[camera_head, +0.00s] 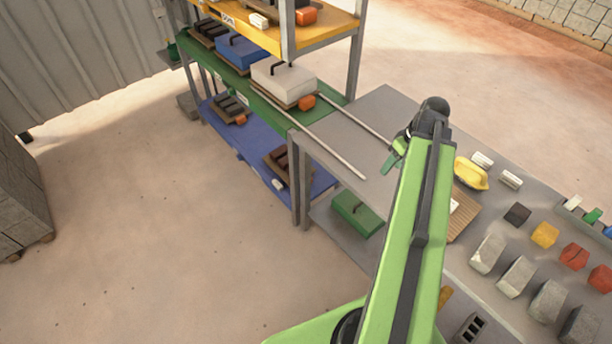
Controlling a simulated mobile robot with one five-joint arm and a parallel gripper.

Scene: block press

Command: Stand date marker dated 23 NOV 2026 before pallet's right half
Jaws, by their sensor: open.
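No date can be read on anything in this view, so I cannot tell which piece is the marker dated 23 NOV 2026. Two small white pieces, one farther back (482,160) and one nearer (511,179), lie on the grey table right of my arm. A wooden slatted pallet (466,222) lies on the table, partly hidden behind my arm. Other small pallets with blocks stand on the rack, such as one under a pale block (284,83). My gripper (391,164) is open above the table's left part, beside the rack, with no held thing visible.
The rack has yellow (232,34), green (262,108) and blue (238,142) shelves. Two thin rails (345,162) run from it over the table (375,107). A yellow object (471,173) and several coloured and grey blocks (545,234) stand right of my arm.

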